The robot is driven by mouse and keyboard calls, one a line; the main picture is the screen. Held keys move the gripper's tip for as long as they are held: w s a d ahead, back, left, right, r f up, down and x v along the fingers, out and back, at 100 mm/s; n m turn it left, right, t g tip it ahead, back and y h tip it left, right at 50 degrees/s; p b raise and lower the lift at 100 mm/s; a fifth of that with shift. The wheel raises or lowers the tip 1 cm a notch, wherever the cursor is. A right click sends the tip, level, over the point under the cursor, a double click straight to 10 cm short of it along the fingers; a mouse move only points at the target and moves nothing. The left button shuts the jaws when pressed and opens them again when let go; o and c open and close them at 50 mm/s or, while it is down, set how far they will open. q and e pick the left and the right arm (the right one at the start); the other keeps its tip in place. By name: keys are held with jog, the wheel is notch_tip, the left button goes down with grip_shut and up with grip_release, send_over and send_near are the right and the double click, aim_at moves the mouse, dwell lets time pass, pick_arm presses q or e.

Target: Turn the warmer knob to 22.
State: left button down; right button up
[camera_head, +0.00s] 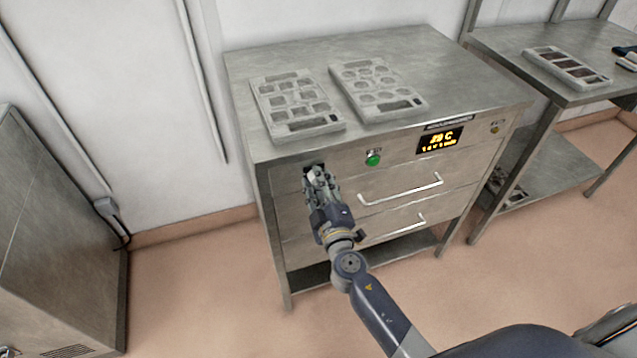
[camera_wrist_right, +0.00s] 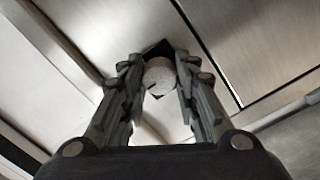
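The warmer is a steel cabinet (camera_head: 290,196) with a dark display (camera_head: 439,139) lit in yellow on its front. A temperature in C shows there, but its digits are too blurred to read surely. The warmer knob (camera_wrist_right: 159,76) is a pale round knob with a dark mark near its lower left edge, on a black plate. My right gripper (camera_head: 316,174) is at the upper left of the front and hides the knob in the head view. In the right wrist view its fingers (camera_wrist_right: 160,72) flank the knob closely, seemingly touching both sides. My left gripper is out of view.
A green button (camera_head: 373,160) is right of my right gripper. Two drawer handles (camera_head: 400,190) (camera_head: 392,231) stick out below. Two mould trays (camera_head: 296,104) (camera_head: 376,88) lie on top. Another steel table (camera_head: 510,50) stands at the right, a grey cabinet (camera_head: 60,230) at the left.

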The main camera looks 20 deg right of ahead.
jog(key=shift+f+n, duration=0.1)
jog(key=shift+n, duration=0.2)
jog(key=shift+n+t+y+b, duration=0.45)
jog(key=shift+n+b, duration=1.4)
jog(key=shift+n, duration=5.15)
jog(key=o, duration=1.1)
jog(key=shift+c, duration=0.2)
